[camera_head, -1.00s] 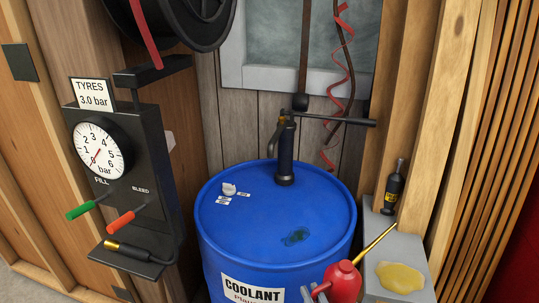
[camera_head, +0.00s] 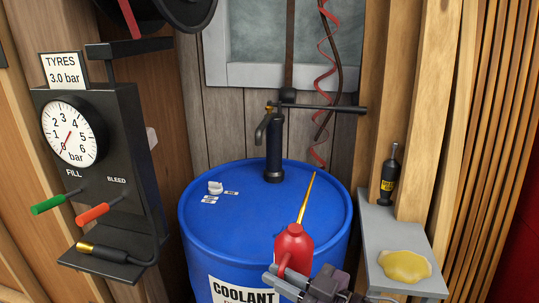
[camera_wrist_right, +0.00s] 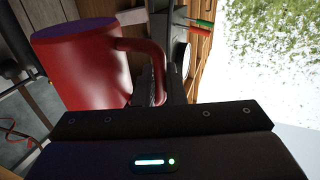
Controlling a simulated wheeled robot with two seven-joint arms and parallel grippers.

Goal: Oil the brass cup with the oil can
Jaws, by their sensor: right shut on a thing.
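The red oil can (camera_head: 293,248) has a long thin brass spout that points up and slightly right. My right gripper (camera_head: 285,274) is shut on its handle, holding the can at the near side of the blue drum. The can's red body and handle also show in the right wrist view (camera_wrist_right: 75,70). A black hand pump (camera_head: 274,150) stands on the drum's far side. A small brass-coloured piece (camera_head: 268,106) sits at the pump's top, likely the brass cup; it is too small to be sure. The spout tip is apart from it, lower and to the right. My left gripper is not in view.
The blue coolant drum (camera_head: 225,230) fills the middle. The tyre gauge panel (camera_head: 125,150) stands left, with green and red handles. A grey shelf (camera_head: 375,225) at right holds a dark bottle (camera_head: 389,180) and a yellow cloth (camera_head: 404,266). A horizontal bar (camera_head: 335,108) extends right from the pump top.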

